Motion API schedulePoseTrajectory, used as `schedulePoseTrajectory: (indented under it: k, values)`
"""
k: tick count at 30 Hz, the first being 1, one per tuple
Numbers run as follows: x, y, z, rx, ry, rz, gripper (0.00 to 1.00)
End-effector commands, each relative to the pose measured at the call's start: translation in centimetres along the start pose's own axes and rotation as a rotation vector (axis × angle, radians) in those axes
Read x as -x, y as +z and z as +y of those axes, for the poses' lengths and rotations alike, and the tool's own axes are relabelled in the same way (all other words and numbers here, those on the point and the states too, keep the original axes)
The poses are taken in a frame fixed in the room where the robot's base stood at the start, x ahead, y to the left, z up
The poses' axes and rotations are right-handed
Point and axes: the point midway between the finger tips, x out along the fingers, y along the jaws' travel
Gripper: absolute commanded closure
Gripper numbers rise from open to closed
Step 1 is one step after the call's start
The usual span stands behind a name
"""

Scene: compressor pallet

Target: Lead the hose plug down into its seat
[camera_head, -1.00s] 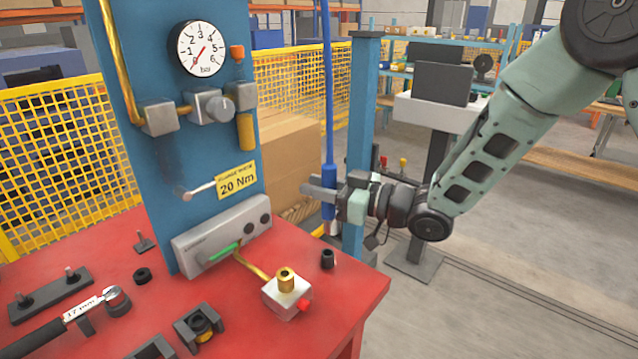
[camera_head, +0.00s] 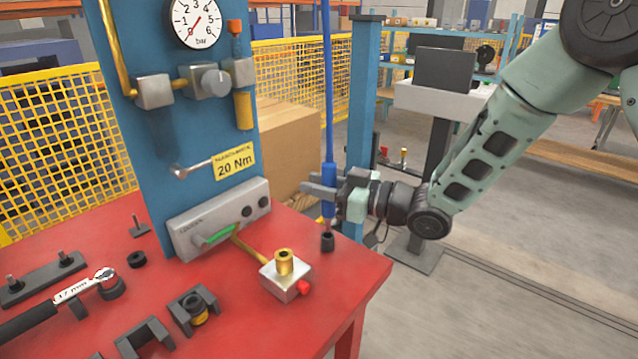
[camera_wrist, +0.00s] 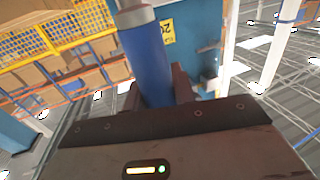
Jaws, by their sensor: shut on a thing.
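My gripper (camera_head: 325,190) is shut on the blue hose plug (camera_head: 329,176), which hangs upright at the table's right edge, with its blue hose (camera_head: 327,90) running straight up. In the wrist view the plug (camera_wrist: 147,62) stands between my jaws (camera_wrist: 157,92), its silver end at the top of the picture. In the head view its lower end is just above a small black cup (camera_head: 327,243) on the table; I cannot tell whether they touch. A silver block (camera_head: 286,281) with an upright brass socket (camera_head: 285,262) stands to the left of the cup, its top open.
A blue panel (camera_head: 190,125) with gauge (camera_head: 196,20) and a grey box (camera_head: 215,217) stand behind on the red table (camera_head: 240,310). A wrench (camera_head: 75,293) and black holders (camera_head: 193,310) lie left. A blue post (camera_head: 358,120) rises close behind my gripper.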

Motion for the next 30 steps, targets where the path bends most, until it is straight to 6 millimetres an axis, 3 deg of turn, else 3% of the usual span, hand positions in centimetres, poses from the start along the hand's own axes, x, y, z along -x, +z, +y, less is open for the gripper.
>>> schedulePoseTrajectory:
  k: [30]
  values:
    - [0.0, 0.86, 0.01, 0.0, 0.0, 0.001, 1.0]
